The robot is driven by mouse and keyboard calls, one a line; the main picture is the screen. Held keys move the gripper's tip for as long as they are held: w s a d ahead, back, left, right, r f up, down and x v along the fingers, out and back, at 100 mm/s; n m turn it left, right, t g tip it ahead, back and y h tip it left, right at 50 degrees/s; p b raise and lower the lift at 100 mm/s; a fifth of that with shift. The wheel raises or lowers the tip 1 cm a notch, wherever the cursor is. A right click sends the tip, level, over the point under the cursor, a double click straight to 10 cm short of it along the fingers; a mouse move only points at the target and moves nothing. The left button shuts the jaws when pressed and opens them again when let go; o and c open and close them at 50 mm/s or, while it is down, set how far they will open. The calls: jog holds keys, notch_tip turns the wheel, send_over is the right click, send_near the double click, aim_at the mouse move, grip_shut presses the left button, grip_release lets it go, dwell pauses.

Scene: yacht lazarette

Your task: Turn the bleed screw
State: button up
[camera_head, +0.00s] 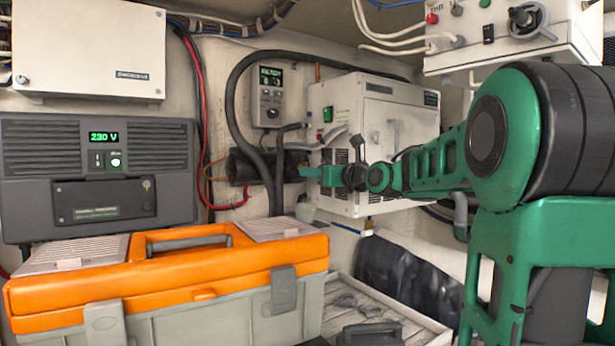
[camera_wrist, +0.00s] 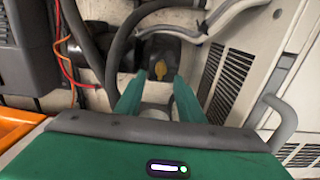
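A small brass-yellow piece (camera_wrist: 160,69), which looks like the bleed screw, sits on a dark block (camera_wrist: 172,50) in the wrist view. My gripper (camera_wrist: 159,77) has its two green fingers apart, one on each side of the brass piece in the picture. There is a visible gap between each finger and the piece, and I cannot tell how far beyond the tips it lies. In the head view my gripper (camera_head: 308,172) is in front of the white cabinet's left side, near the black cylinder (camera_head: 250,166). The brass piece cannot be made out there.
A pale cup (camera_head: 305,210) is just below my gripper. A white cabinet (camera_head: 345,190) with vents stands close on the right. Black hoses (camera_head: 236,95) and red cables (camera_head: 203,115) run nearby. An orange-lidded toolbox (camera_head: 200,268) fills the front left.

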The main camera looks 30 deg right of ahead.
jog(key=s, duration=0.7)
jog(key=shift+s+d, duration=0.15)
jog(key=shift+s, duration=0.2)
jog(key=shift+f, duration=0.2)
